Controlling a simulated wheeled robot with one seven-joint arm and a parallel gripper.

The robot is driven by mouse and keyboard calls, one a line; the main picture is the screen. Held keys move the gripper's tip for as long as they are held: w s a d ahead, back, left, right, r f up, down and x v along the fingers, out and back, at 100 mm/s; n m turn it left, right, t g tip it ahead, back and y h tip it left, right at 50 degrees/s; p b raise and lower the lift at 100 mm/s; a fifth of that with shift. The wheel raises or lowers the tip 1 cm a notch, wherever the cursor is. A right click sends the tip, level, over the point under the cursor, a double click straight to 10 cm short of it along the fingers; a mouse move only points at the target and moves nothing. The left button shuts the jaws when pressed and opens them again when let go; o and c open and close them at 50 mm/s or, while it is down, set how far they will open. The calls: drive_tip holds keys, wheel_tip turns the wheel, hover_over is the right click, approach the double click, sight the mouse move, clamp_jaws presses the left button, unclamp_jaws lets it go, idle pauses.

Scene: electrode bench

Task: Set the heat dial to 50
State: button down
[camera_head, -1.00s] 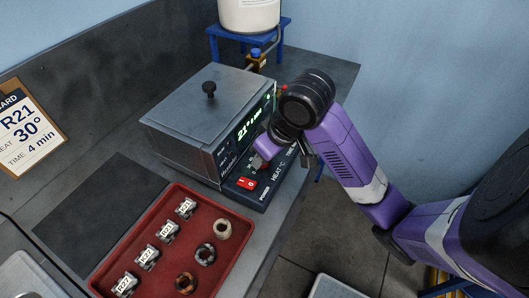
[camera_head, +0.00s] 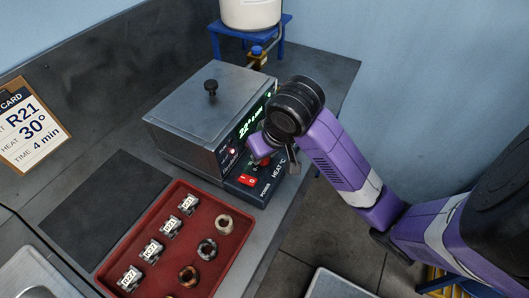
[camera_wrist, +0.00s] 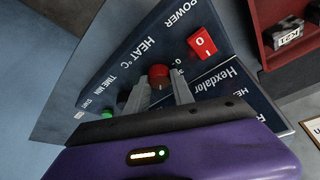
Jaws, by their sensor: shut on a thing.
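The heat dial is a small dark red knob (camera_wrist: 158,74) beside the HEAT °C label on the dark control panel (camera_wrist: 125,60) in the wrist view. My gripper (camera_wrist: 162,88) has its two grey fingers on either side of this knob and is shut on it. The pointer and scale are mostly hidden by the fingers. In the head view my gripper (camera_head: 270,161) reaches down to the sloped front panel of the grey heater box (camera_head: 192,110), and the knob is hard to make out. The box's green display (camera_head: 246,129) seems to read 22°.
A red power switch (camera_wrist: 202,42) and a green start button (camera_wrist: 107,114) sit near the dial. A red tray (camera_head: 160,214) with labelled blocks and rings stands in front. A card (camera_head: 30,125) reads R21, 30°, 4 min. A white container (camera_head: 251,12) stands behind.

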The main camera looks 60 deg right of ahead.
sight(271, 171)
drive_tip(key=c, duration=1.1)
unclamp_jaws()
drive_tip(key=p+v, duration=0.5)
drive_tip(key=v, duration=0.2)
drive_tip(key=shift+s+r, duration=0.15)
drive_tip(key=shift+r, duration=0.15)
